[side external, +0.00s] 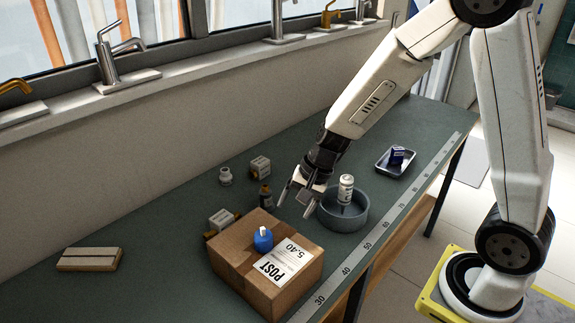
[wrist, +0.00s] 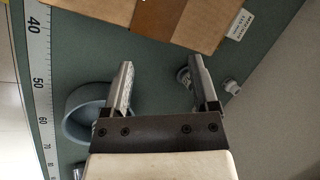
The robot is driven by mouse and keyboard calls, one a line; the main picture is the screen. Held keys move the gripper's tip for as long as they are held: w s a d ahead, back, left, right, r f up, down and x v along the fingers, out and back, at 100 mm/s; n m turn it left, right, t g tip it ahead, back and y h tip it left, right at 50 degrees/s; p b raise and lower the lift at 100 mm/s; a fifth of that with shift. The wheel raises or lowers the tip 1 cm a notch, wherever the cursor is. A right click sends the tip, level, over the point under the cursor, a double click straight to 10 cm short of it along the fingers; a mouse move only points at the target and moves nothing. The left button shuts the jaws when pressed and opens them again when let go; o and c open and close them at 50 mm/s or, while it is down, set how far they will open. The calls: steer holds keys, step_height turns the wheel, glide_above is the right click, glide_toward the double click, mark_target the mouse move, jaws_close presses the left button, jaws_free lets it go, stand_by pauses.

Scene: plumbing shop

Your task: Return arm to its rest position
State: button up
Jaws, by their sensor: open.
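My gripper (side external: 298,197) is open and empty above the workbench, between the cardboard box and the grey round bowl. Its two fingers also show in the wrist view (wrist: 162,82), spread apart with bare green bench between them. My white arm reaches in from the right of the side view, with its base on a yellow-edged plate at the lower right. The grey bowl (side external: 342,216) is just right of the gripper, and a white can (side external: 345,189) stands in it.
A cardboard box (side external: 245,278) carries a blue item (side external: 263,240). Small boxes and fittings (side external: 260,166) stand behind. A metal tray (side external: 384,168) holds a dark blue box (side external: 397,156). A beige block (side external: 90,259) lies at left. Bare bench (side external: 165,235) lies between block and box.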

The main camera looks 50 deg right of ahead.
steer(key=s+d+r+n+h, duration=0.2)
steer(key=s+d+n+h, duration=0.1)
steer(key=s+n, duration=0.6)
steer(key=shift+s+n+h, duration=0.3)
steer(key=shift+n+h, duration=0.1)
steer(key=shift+n, duration=0.8)
